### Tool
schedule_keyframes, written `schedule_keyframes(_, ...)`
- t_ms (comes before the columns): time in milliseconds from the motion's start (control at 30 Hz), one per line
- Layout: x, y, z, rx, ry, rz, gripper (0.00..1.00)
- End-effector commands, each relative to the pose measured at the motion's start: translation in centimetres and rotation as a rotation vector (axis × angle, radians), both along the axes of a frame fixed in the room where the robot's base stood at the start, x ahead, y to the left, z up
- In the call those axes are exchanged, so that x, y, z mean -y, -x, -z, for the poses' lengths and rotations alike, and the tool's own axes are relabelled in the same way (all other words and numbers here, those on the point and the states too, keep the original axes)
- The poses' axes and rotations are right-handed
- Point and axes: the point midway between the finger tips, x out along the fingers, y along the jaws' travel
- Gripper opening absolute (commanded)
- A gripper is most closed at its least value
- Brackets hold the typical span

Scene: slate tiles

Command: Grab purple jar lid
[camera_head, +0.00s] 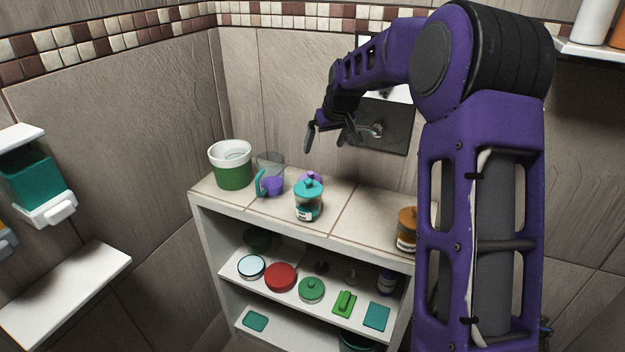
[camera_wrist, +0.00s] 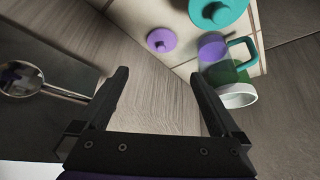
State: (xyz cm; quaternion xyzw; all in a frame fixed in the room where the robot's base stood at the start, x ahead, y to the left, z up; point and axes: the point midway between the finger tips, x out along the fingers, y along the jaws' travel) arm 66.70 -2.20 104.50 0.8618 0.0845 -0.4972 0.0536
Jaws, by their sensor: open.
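The purple jar lid (camera_head: 313,176), round with a small knob, sits on the shelf top, partly hidden behind a teal-lidded jar (camera_head: 308,204) in the head view. In the wrist view the purple lid (camera_wrist: 161,40) shows whole, beyond the fingertips and roughly between them. The teal lid (camera_wrist: 217,10) is above and right of it there. My gripper (camera_head: 327,141) is open and empty, above the shelf top and apart from the lid. Its two fingers (camera_wrist: 159,75) frame bare wall in the wrist view.
A clear mug with a teal handle (camera_head: 260,183) and a purple part, and a green-and-white bucket (camera_head: 231,166), stand left of the jars. An orange-brown jar (camera_head: 407,230) is at the right. A wall fixture (camera_head: 376,130) is behind my gripper. Shelf top between the jars is clear.

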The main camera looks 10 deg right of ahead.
Motion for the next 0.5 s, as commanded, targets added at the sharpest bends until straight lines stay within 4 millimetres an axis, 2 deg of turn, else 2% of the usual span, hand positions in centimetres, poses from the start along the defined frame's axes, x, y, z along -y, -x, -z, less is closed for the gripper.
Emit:
schedule_keyframes(167, -0.3, -0.9, 2.1, -0.009, -0.013, 0.005, 1.0)
schedule_keyframes(500, -1.0, -4.6, 8.4, -0.007, -0.011, 0.005, 1.0)
